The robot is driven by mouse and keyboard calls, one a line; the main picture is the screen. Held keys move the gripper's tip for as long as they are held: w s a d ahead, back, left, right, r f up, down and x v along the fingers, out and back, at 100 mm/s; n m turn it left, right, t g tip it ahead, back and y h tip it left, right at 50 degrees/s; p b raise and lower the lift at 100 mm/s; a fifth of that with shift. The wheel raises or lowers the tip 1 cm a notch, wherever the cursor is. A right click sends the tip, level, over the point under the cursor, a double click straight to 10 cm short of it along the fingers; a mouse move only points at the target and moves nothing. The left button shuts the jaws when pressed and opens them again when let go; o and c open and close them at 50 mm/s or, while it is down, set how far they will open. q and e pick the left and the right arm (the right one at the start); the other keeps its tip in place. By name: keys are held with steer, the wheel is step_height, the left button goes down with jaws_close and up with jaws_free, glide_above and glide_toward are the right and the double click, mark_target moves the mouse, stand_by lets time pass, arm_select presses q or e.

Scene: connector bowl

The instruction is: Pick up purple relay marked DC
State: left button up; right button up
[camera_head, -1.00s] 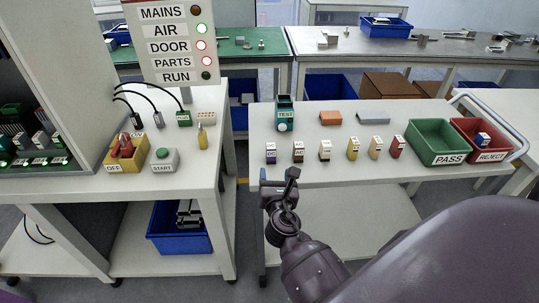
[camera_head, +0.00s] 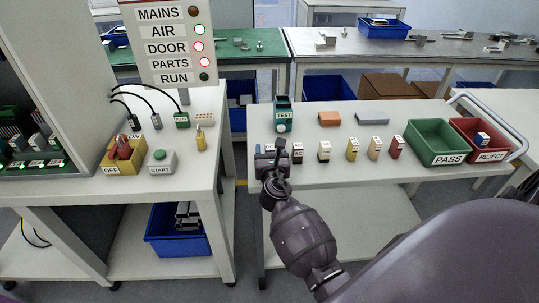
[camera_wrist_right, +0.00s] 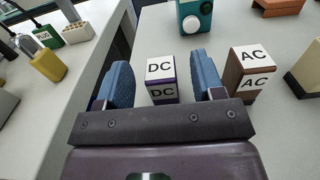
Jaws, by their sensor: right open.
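The purple relay marked DC (camera_wrist_right: 162,80) stands upright on the white table. In the right wrist view it shows between the two blue finger pads of my right gripper (camera_wrist_right: 162,84), with a gap on either side. My right gripper is open and also shows in the head view (camera_head: 272,150), at the front left of the table. There it mostly hides the DC relay, of which I can make out only a little. A brown relay marked AC (camera_wrist_right: 248,72) stands just right of the right finger. My left gripper is not in view.
Further relays (camera_head: 324,151) stand in a row to the right. A teal TEST device (camera_head: 283,112) is behind the row. A green PASS bin (camera_head: 436,139) and a red REJECT bin (camera_head: 478,130) are at the table's right end. A gap separates this table from the left bench (camera_head: 190,168).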

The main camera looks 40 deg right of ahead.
steer(key=shift+x, duration=0.85)
steer(key=c, duration=1)
